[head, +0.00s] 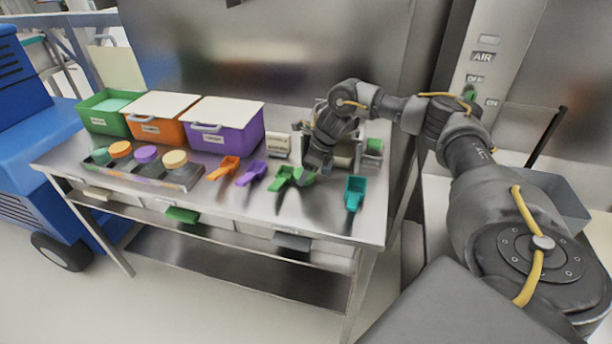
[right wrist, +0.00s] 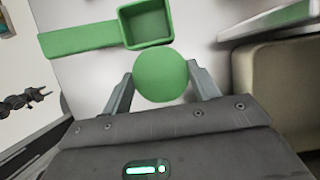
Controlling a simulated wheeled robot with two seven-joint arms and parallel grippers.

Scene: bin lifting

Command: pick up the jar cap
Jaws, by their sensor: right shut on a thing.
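The jar cap is a round green disc (right wrist: 161,75) between the two fingers of my right gripper (right wrist: 161,88) in the right wrist view. The fingers are shut on its sides. In the head view the right gripper (head: 312,172) is low over the right part of the steel table, and a bit of the green cap (head: 305,180) shows under it. I cannot tell whether the cap touches the table. A small dark gripper, probably my left one (right wrist: 38,95), shows far off at the left of the right wrist view; its jaw state is unclear.
A green scoop (right wrist: 147,25) lies close beside the cap. Orange (head: 224,168), purple (head: 250,173) and teal (head: 354,192) scoops lie nearby. A jar rack (head: 180,180) and green (head: 104,110), orange (head: 160,118) and purple (head: 222,125) bins stand left. The table's front strip is mostly clear.

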